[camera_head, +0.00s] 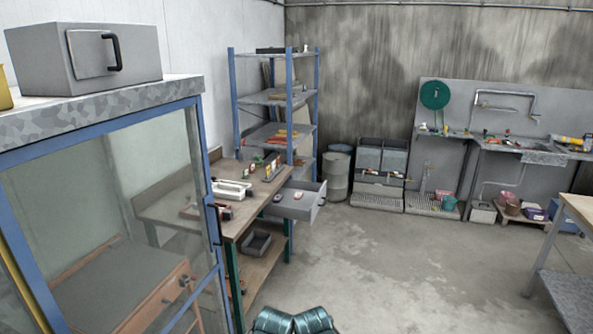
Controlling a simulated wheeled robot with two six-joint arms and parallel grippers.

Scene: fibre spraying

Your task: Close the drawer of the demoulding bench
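The demoulding bench (232,228) has a wooden top and dark green legs, and it stands left of centre behind the glass-fronted cabinet. Its grey drawer (309,212) sticks out to the right from under the top at the far end. The drawer is open, and a few small objects lie in it. A small handle shows on its front face. Neither of my grippers is in view, and nothing touches the drawer. Part of the bench is hidden by the cabinet or seen through its glass.
The blue-framed glass cabinet (110,205) fills the left foreground. A blue shelf rack (233,85) stands behind the bench, with a grey barrel (336,178) beyond. Another table (580,210) is at the right edge. The concrete floor (400,265) right of the bench is clear.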

